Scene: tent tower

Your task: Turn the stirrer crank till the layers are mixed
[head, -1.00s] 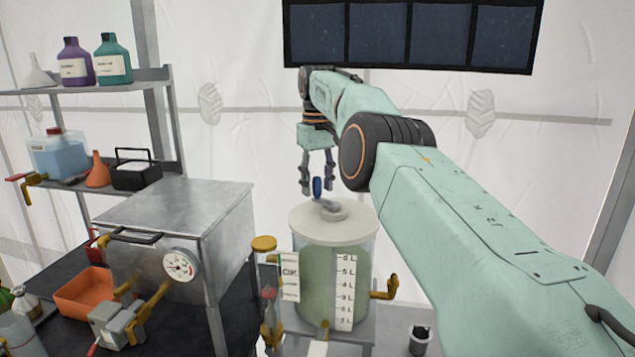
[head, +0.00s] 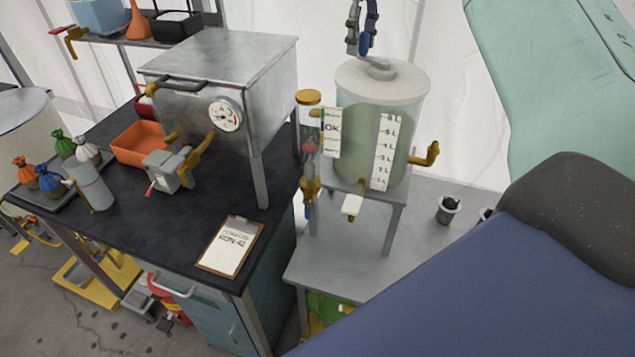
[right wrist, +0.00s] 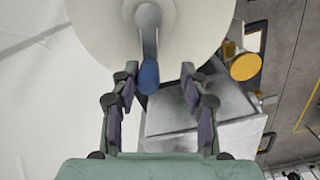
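The stirrer tank (head: 365,140) is a clear cylinder with a pale lid, filled with cloudy green liquid. I see no clear layer boundary in it. The grey crank (head: 380,68) sits on the lid with an upright blue handle (head: 364,45). My right gripper (head: 362,42) points down at the handle from above. In the right wrist view, the right gripper (right wrist: 159,72) has its fingers apart, with the blue handle (right wrist: 148,77) between them, nearer the left finger. A gap shows on the right side. My left gripper is not in view.
The tank stands on a grey table (head: 345,245) with a yellow tap (head: 428,155) on its right. A metal box with a gauge (head: 225,113), an orange tray (head: 140,143) and a clipboard (head: 230,246) are on the dark bench to the left. A small dark cup (head: 447,208) is right of the tank.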

